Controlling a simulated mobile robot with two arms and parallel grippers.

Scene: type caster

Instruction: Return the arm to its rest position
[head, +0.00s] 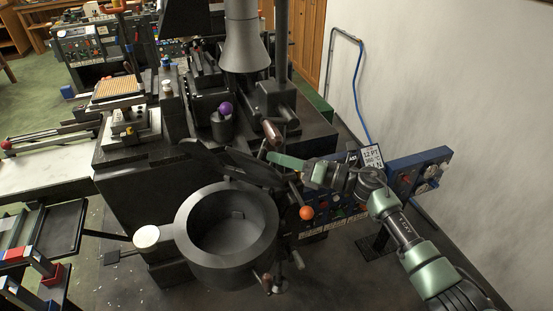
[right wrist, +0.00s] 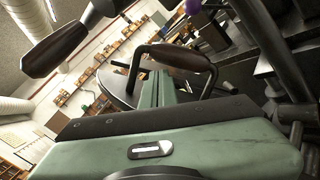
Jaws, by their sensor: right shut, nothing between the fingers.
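My right arm comes in from the lower right in the head view. Its green gripper (head: 272,157) points left over the machine, beside the dark levers behind the round metal pot. The fingers are closed together and hold nothing. In the right wrist view the gripper (right wrist: 157,88) shows its two green fingers side by side, with a handle with a dark grip (right wrist: 180,58) just beyond or above them. I cannot tell if they touch it. My left gripper is not in view.
The round metal pot (head: 183,222) stands in front of the machine. An orange knob (head: 307,213) and a blue control panel (head: 420,172) are close to my right arm. A purple ball (head: 225,108) is farther back. A white wall (head: 450,80) bounds the right side.

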